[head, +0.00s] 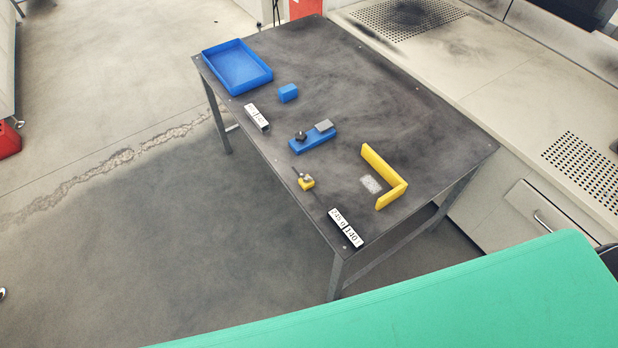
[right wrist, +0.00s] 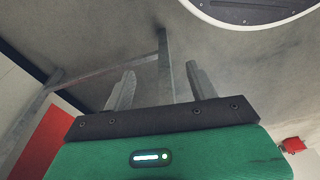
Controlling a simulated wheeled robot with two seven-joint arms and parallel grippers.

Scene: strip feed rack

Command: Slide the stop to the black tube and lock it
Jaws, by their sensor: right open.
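In the head view a small yellow piece (head: 307,184) with a grey knob or lever sits near the table's left front edge. It may be the stop, but it is too small to be sure. A blue block (head: 314,140) carries a black knob (head: 300,135) and a grey block (head: 324,126). I cannot make out a black tube. My right gripper (right wrist: 160,68) is open in the right wrist view, with nothing between its fingers and away from the tabletop parts. My left gripper is not in view.
The dark table (head: 400,110) also holds a blue tray (head: 262,82), a blue cube (head: 288,93), a yellow angled fence (head: 392,182) and two label blocks, one at the front (head: 346,228) and one farther back (head: 257,117). The table's right half is clear. A counter (head: 500,60) stands beyond it.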

